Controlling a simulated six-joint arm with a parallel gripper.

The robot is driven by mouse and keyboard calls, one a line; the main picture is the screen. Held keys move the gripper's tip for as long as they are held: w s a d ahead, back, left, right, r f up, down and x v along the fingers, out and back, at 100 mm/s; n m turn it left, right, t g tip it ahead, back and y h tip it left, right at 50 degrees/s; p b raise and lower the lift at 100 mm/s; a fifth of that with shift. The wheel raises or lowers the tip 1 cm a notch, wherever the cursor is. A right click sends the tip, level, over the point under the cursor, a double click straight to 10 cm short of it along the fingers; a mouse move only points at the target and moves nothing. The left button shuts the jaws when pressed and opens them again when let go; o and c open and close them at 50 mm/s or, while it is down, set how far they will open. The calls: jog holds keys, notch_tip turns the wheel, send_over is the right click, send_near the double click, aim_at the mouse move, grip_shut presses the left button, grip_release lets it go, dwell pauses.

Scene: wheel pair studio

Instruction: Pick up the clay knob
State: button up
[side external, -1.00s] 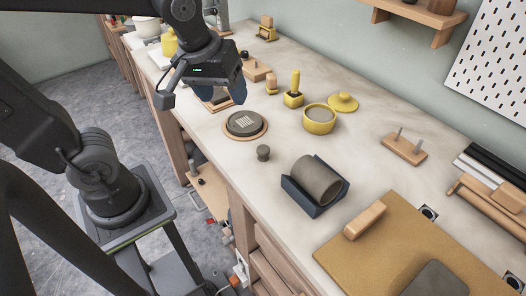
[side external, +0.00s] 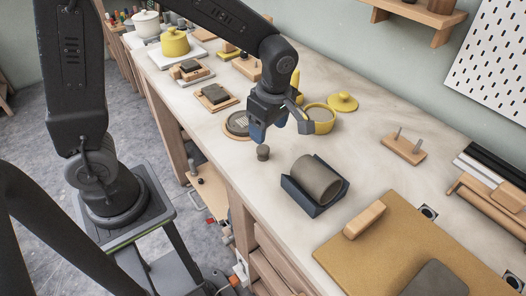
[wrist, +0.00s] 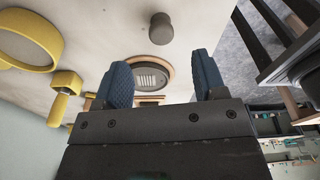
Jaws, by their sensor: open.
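The clay knob (side external: 263,153) is a small grey-brown piece standing on the pale worktop near its front edge, left of the clay cylinder in the dark blue cradle. In the wrist view the knob (wrist: 161,28) lies beyond the fingertips, near the top middle. My gripper (side external: 268,132) is open and empty, above and just behind the knob, not touching it. Its two blue fingers (wrist: 163,78) stand apart in the wrist view. A round dark disc with a light grid (wrist: 152,76) lies below the gap between the fingers.
The clay cylinder (side external: 316,180) rests in its cradle (side external: 322,208) right of the knob. A yellow bowl (side external: 320,117) and yellow lid (side external: 343,102) stand behind. The tan board (side external: 365,252) lies at front right. The worktop around the knob is clear.

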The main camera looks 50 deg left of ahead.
aim_at(263, 148)
jog(key=f, duration=0.2)
jog(key=a+f, duration=0.1)
jog(key=f, duration=0.5)
jog(key=shift+s+a+f, duration=0.15)
jog(key=shift+s+a, duration=0.05)
jog(key=shift+a, duration=0.05)
jog(key=shift+c, duration=0.3)
jog(key=c, duration=0.9)
jog(key=shift+r, duration=0.2)
jog(key=r, duration=0.4)
jog(key=shift+a+r, duration=0.15)
jog(key=shift+a, duration=0.05)
jog(key=s+a+r, duration=0.1)
jog(key=a+r, duration=0.1)
jog(key=a, duration=0.1)
jog(key=s+a+r, duration=0.1)
jog(key=a+r, duration=0.1)
jog(key=a, duration=0.2)
jog(key=s+a+r, duration=0.2)
jog(key=a, duration=0.1)
jog(key=shift+s+a+r, duration=0.1)
jog(key=shift+a+r, duration=0.1)
jog(key=shift+a, duration=0.05)
